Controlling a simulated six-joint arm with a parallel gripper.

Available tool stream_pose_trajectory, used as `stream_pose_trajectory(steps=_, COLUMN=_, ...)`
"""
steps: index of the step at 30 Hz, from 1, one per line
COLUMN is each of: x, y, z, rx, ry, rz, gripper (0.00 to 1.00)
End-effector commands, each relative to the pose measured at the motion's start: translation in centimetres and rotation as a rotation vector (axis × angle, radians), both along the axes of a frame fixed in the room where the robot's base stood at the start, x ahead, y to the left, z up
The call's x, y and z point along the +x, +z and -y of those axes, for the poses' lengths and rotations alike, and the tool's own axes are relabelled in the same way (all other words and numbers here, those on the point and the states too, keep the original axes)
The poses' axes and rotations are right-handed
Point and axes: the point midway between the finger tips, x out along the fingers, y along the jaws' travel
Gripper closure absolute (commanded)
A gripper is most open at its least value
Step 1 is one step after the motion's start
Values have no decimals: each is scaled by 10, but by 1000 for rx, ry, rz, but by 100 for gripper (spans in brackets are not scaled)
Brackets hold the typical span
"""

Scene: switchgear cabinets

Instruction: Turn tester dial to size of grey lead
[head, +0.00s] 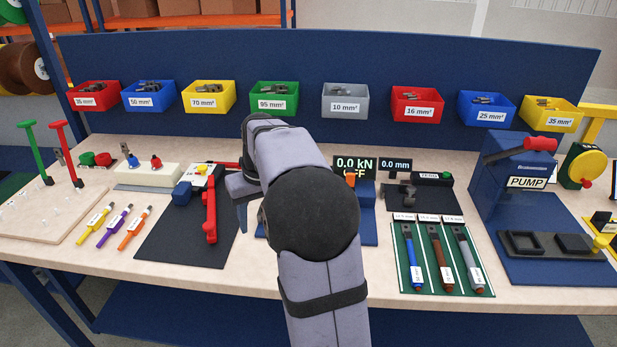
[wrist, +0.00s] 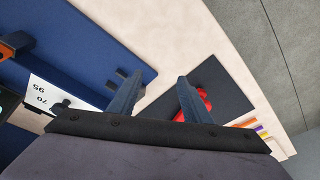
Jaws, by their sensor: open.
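The tester (head: 354,169) stands mid-bench behind my arm; its display reads 0.0 kN. In the head view my arm hides its dial. In the wrist view a white dial plate (wrist: 40,90) with 70 and 95 readable shows at the left, with a dark knob (wrist: 65,104) partly behind my gripper's body. My gripper (wrist: 158,95) is open and empty, fingers apart, to the right of the dial in that view. One finger (head: 242,217) shows beside my arm in the head view. The grey lead (head: 467,256) lies rightmost of three on a green mat (head: 435,289); its label is too small to read.
A red-handled tool (head: 210,208) lies on a black mat (head: 160,246) left of the tester. A blue pump (head: 527,182) stands at the right. Labelled bins line the back, including a grey 10 mm² bin (head: 345,103). Bare bench (head: 260,286) runs along the front.

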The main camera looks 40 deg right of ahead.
Motion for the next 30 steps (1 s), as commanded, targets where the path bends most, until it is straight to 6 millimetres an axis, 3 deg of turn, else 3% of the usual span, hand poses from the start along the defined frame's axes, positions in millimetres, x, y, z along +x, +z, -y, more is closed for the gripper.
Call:
stream_pose_trajectory(steps=1, x=11, y=5, z=23, rx=-4, ry=-18, rz=19, gripper=55)
stream_pose_trajectory(steps=3, x=23, y=16, z=49, rx=-9, ry=-34, rz=45, gripper=55)
stream_pose_trajectory(steps=9, x=40, y=41, z=124, rx=-34, ry=-70, rz=109, gripper=55)
stream_pose_trajectory(steps=15, x=40, y=59, z=176, rx=-62, ry=-88, rz=154, gripper=55)
stream_pose_trajectory(steps=21, x=37, y=66, z=196, rx=-75, ry=-94, rz=173, gripper=55)
stream_pose_trajectory(steps=30, x=39, y=61, z=199, rx=-76, ry=-93, rz=174, gripper=55)
